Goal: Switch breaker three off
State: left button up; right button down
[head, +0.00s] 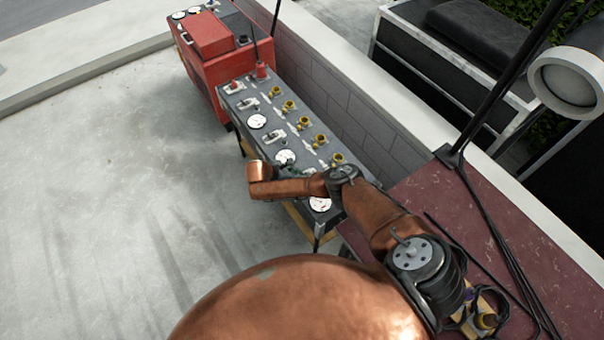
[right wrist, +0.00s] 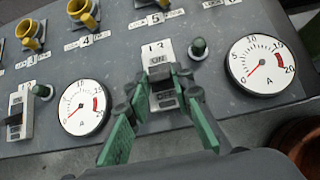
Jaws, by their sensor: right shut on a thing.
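A grey control panel (head: 265,109) holds switches, dials and yellow sockets. In the right wrist view, a breaker switch (right wrist: 145,56) with a pale plate marked ON above and OFF below sits between two white dials. The number on its plate is too small to read surely. My right gripper (right wrist: 165,77), with green fingers, is closed on this breaker's lever, which the fingers largely hide. In the head view the right gripper (head: 287,170) is at the panel's near part, partly behind my arm. Another breaker switch (right wrist: 18,116) is at the left edge. My left gripper is not in view.
White dials (right wrist: 82,107) (right wrist: 262,65) flank the gripped breaker. Green knobs (right wrist: 198,47) stand close by. Yellow sockets (right wrist: 83,12) line the panel's far side. A red machine (head: 212,65) stands beyond the panel, and a block wall (head: 340,98) runs along its right.

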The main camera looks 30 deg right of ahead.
jog(key=shift+a+f+h+b, duration=0.45)
jog(key=shift+h+b, duration=0.35)
jog(key=shift+a+h+b, duration=0.1)
jog(key=shift+h+b, duration=0.25)
jog(key=shift+h, duration=0.05)
jog(key=c, duration=1.7)
grip_release()
jog(key=shift+r, duration=0.1)
jog(key=v, duration=1.2)
jog(key=shift+s, duration=0.1)
